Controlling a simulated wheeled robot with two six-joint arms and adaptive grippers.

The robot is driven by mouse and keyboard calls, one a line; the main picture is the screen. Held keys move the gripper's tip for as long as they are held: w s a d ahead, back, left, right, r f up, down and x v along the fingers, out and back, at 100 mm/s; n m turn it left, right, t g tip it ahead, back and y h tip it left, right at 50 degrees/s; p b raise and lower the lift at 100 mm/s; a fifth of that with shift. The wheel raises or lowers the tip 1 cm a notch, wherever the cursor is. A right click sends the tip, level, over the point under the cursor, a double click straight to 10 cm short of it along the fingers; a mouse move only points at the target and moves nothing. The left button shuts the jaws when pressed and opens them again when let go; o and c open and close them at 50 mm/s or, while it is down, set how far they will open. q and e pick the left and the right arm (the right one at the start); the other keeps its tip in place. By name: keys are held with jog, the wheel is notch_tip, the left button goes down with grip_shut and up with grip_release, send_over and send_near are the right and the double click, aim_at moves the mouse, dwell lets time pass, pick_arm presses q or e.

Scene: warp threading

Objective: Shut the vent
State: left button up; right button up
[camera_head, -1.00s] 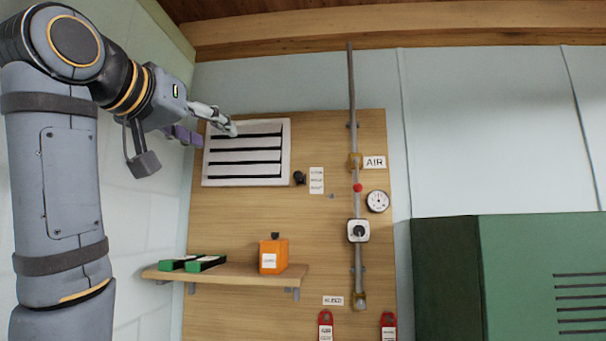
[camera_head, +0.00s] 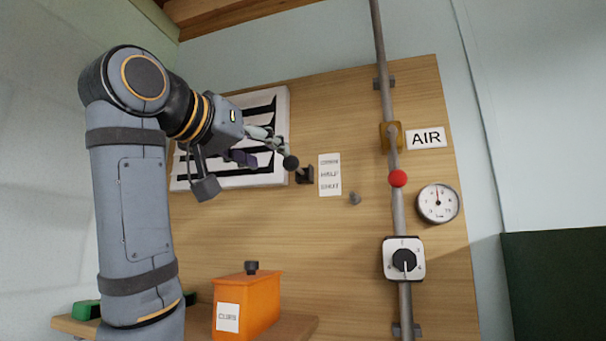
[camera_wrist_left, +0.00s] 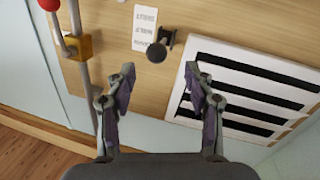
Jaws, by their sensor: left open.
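The vent (camera_head: 284,112) is a white frame with slats on the wooden board; dark gaps show between the slats. My left arm hides part of it in the head view. The wrist view shows it at right (camera_wrist_left: 250,60). Beside it is a small lever with a round black knob (camera_head: 291,162) on a dark bracket (camera_head: 305,176). A label (camera_head: 330,175) reading open, half, shut is next to it. My left gripper (camera_head: 265,151) is open and empty, close to the knob. In the wrist view, the knob (camera_wrist_left: 157,52) appears between and just beyond the fingertips (camera_wrist_left: 158,72). My right gripper is out of view.
Right of the label runs a vertical pipe (camera_head: 376,45) with a red ball (camera_head: 398,178), a dial switch (camera_head: 404,260), a gauge (camera_head: 438,203) and an AIR sign (camera_head: 426,138). Below, a shelf (camera_head: 298,328) holds an orange box (camera_head: 262,300) and a green item (camera_head: 86,310).

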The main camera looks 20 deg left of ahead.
aim_at(288, 159)
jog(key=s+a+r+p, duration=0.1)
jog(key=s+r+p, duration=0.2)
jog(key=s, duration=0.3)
pick_arm(q)
jog(key=x, duration=0.2)
jog(key=p+x, duration=0.1)
jog(key=x, duration=0.3)
jog(key=shift+d+r+p, duration=0.4)
jog(key=shift+d, duration=0.05)
jog(key=x, duration=0.1)
jog(key=p+x, duration=0.1)
jog(key=x, duration=0.1)
jog(key=shift+w+a+f, duration=0.15)
jog(key=shift+w+f, duration=0.05)
jog(key=shift+f, duration=0.1)
jog(key=shift+a, duration=0.1)
jog(key=shift+s+a+r, duration=0.1)
jog(key=shift+s, duration=0.5)
jog(key=shift+c, duration=0.9)
jog(key=shift+w+d, duration=0.15)
jog(key=shift+d, duration=0.05)
jog(key=shift+c, duration=1.2)
jog(key=shift+w, duration=0.15)
jog(key=shift+c, duration=1.2)
grip_shut()
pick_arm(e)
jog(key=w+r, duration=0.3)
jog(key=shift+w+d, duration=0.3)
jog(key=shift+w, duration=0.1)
